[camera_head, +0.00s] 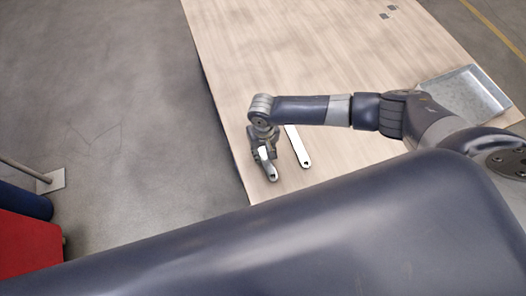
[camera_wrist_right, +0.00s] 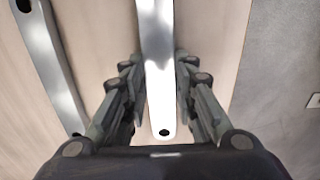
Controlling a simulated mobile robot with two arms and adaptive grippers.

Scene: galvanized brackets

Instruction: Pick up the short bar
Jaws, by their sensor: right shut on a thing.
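Two flat silvery bars with holes at their ends lie close together at the table's left edge. One bar (camera_head: 269,171) is under my right gripper (camera_head: 264,153), and its near end sticks out past the fingers. In the right wrist view this bar (camera_wrist_right: 159,85) runs between the two fingers (camera_wrist_right: 158,100), which are shut on its sides. The other bar (camera_head: 298,147) lies just to the right in the head view; it also shows at the left in the right wrist view (camera_wrist_right: 50,60), apart from the fingers. Whether the held bar is lifted cannot be told. My left gripper is not in view.
The wooden table (camera_head: 300,50) has much free room behind the arm. A grey metal tray (camera_head: 466,92) stands at the right. Small dark squares (camera_head: 388,12) lie at the far end. The table's left edge is close to the gripper.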

